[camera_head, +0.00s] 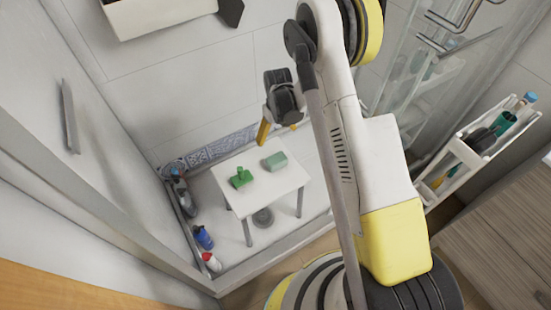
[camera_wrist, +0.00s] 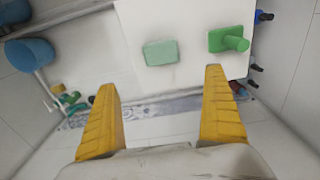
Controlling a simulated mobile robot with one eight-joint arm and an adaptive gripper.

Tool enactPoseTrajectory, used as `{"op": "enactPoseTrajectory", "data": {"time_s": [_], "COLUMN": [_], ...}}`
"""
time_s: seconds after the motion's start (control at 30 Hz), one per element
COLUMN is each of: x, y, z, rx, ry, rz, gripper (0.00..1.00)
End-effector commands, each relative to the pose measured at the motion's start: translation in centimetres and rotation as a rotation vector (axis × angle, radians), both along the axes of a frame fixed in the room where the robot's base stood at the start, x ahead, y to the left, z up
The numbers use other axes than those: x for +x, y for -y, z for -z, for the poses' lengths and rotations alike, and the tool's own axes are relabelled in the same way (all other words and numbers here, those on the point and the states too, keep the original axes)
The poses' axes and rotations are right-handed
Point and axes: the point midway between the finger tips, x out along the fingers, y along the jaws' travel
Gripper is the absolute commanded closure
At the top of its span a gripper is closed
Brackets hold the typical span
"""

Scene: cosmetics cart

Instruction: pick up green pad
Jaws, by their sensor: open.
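A pale green block-like pad (camera_head: 275,161) lies on the small white table (camera_head: 282,187), toward its back right in the head view. In the wrist view the pad (camera_wrist: 161,52) lies beyond the fingertips, about midway between them, and is not touched. A brighter green object with an upright handle (camera_head: 241,178) stands on the same table; it shows right of the pad in the wrist view (camera_wrist: 229,39). My gripper (camera_head: 278,133) is open and empty above the back of the table. Its yellow fingers are spread wide in the wrist view (camera_wrist: 160,80).
The table stands in a walled corner with a patterned tile strip (camera_head: 213,150) behind it. A blue bottle (camera_head: 203,237) and a red-and-white bottle (camera_head: 212,262) stand on the floor to its left. A white cart (camera_head: 462,150) holding several items is at right, beside glass panels.

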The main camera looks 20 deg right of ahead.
Motion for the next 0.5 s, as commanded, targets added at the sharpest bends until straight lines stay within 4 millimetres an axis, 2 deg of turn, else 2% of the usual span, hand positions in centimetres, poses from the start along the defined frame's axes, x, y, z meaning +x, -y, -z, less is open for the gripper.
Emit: {"op": "enactPoseTrajectory", "data": {"time_s": [0.03,0.1,0.37,0.5], "x": [0.0,-0.2,-0.4,-0.4], "y": [0.0,0.0,0.0,0.0], "z": [1.6,3.2,6.5,9.0], "rx": [0.0,0.0,0.0,0.0], "ry": [-0.012,-0.027,-0.039,-0.038], "rz": [-0.005,-0.012,-0.017,-0.017], "gripper": [0.0,0.0,0.0,0.0]}}
